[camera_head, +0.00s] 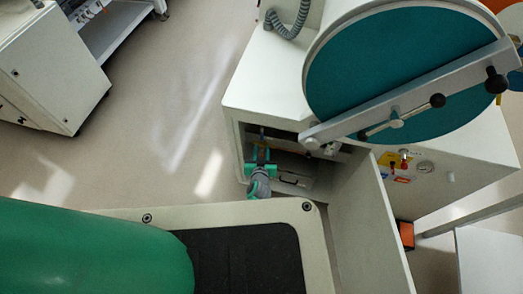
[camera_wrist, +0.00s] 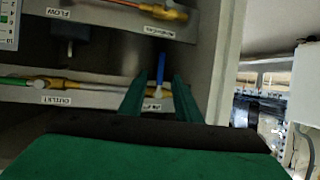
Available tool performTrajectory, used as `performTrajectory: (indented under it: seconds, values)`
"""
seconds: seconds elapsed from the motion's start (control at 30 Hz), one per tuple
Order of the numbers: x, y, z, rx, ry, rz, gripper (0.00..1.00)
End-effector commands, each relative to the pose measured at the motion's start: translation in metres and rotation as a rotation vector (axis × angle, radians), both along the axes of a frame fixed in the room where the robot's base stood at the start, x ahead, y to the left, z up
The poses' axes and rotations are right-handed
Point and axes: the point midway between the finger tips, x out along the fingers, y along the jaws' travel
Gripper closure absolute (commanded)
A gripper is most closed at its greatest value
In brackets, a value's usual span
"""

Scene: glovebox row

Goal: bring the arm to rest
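My gripper (camera_head: 261,160) is inside the open lower cabinet (camera_head: 236,135) below the large round teal door. In the wrist view its two green fingers (camera_wrist: 158,80) stand apart with a gap between them. A blue valve lever (camera_wrist: 161,68) shows upright in that gap, beyond or between the fingertips; how near it is I cannot tell. I see no contact. My arm comes in from the front, and the gripper's palm fills the bottom of the wrist view.
Brass-fitted pipes with labels FLOW (camera_wrist: 57,13) and OUTLET (camera_wrist: 55,100) cross the cabinet's panel. The round teal door (camera_head: 395,60) overhangs the opening. An open cabinet door (camera_head: 365,225) stands close on the right. Clear floor (camera_head: 165,110) lies to the left.

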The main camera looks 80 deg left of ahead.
Motion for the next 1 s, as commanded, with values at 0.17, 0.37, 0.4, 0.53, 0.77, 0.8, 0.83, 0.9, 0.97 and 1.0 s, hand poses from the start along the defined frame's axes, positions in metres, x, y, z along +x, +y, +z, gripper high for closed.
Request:
performTrajectory:
  seconds: [0.17, 0.37, 0.4, 0.53, 0.77, 0.8, 0.83, 0.9, 0.97, 1.0]
  values:
    - [0.0, 0.0, 0.0, 0.0, 0.0, -0.001, 0.7]
    - [-0.001, 0.0, 0.0, 0.0, 0.0, 0.001, 0.7]
    - [-0.001, 0.0, 0.0, 0.0, 0.001, 0.002, 0.7]
    - [-0.002, 0.0, 0.0, 0.0, 0.0, 0.003, 0.7]
    - [0.008, -0.011, 0.005, 0.016, 0.022, -0.053, 0.7]
    - [0.013, -0.019, 0.008, 0.027, 0.034, -0.087, 0.7]
    - [0.02, -0.026, 0.011, 0.035, 0.044, -0.119, 0.7]
    - [0.037, -0.047, 0.019, 0.059, 0.069, -0.207, 0.7]
    - [0.052, -0.07, 0.025, 0.079, 0.09, -0.292, 0.7]
    - [0.062, -0.087, 0.03, 0.093, 0.102, -0.348, 0.7]
